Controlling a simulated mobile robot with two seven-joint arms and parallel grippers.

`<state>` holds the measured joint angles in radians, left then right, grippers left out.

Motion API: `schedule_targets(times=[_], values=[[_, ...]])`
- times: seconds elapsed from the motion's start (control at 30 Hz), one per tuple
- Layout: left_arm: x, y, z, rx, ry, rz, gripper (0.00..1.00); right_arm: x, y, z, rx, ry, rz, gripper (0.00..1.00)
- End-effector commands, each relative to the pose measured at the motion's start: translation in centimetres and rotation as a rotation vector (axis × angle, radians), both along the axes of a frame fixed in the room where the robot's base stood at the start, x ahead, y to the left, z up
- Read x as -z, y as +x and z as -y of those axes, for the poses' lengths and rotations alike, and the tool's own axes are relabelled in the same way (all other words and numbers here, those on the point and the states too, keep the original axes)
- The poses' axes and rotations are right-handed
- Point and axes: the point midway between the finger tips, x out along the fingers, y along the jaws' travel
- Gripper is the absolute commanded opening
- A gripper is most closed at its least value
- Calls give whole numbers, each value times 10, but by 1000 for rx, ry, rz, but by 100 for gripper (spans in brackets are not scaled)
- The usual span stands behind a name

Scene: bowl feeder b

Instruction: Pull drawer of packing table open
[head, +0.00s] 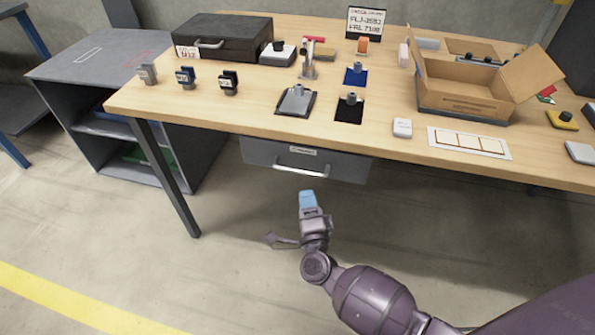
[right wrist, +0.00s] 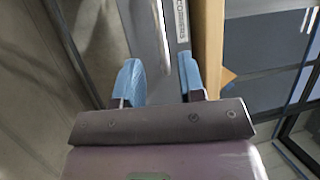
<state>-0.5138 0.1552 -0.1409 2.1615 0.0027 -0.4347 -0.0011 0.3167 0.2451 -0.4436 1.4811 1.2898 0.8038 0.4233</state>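The packing table (head: 380,148) has a light wooden top. Its grey drawer (head: 345,168) hangs under the front edge and looks shut. The drawer has a silver bar handle (head: 302,171) and a small white label. My right gripper (head: 307,198) is just in front of and below the handle in the head view, apart from it. In the right wrist view the gripper (right wrist: 160,82) has its two blue fingertips apart, with nothing held. The handle (right wrist: 161,35) and drawer front (right wrist: 142,25) show ahead, between the fingertips. My left gripper is not in view.
On the table are a dark case (head: 235,43), an open cardboard box (head: 460,98), and several small fixtures and parts. A grey shelf unit (head: 90,75) stands at the left. A table leg (head: 172,190) is left of the drawer. The floor in front is clear.

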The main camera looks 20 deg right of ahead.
Motion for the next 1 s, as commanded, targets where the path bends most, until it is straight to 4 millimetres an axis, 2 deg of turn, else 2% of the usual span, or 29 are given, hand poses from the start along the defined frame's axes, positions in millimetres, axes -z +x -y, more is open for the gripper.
schedule_targets(times=[0.3,0.5,0.7,0.97,1.0], values=[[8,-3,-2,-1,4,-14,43,-8,53,10,-2,-3,-1,36],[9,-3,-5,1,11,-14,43,-12,76,15,-2,-3,-2,36],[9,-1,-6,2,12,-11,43,-15,84,16,-2,-2,-1,36],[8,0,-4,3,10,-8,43,-15,85,17,-2,-2,-1,36],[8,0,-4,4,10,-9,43,-15,85,17,-2,-2,-1,30]])
